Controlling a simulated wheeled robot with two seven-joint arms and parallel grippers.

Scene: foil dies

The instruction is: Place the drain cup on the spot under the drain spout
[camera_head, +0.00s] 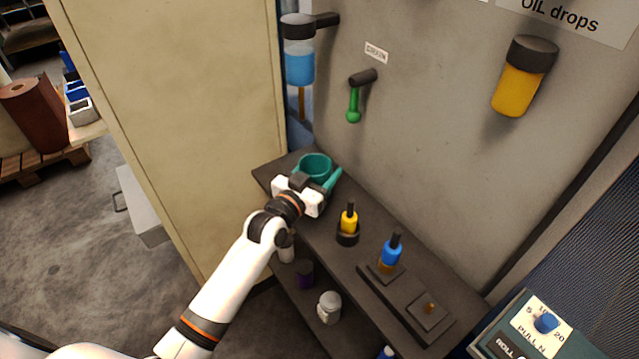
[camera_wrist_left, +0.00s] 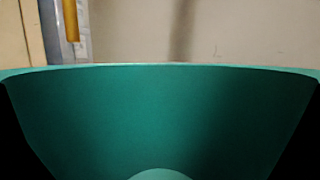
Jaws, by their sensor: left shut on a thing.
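The drain cup (camera_head: 316,163) is a teal, round, open-topped cup at the far left end of the dark shelf. My left gripper (camera_head: 316,178) is shut on it, with its fingers on either side of the cup. In the left wrist view the cup's teal wall (camera_wrist_left: 160,110) fills most of the picture. The green drain spout (camera_head: 353,105) hangs from a dark valve on the grey panel, above and to the right of the cup. I see no marked spot under the spout. I cannot tell whether the cup touches the shelf. My right gripper is not in view.
A beige cabinet (camera_head: 180,110) stands at the left. Jars stand on the lower shelf. A blue-filled container (camera_head: 299,65) hangs behind.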

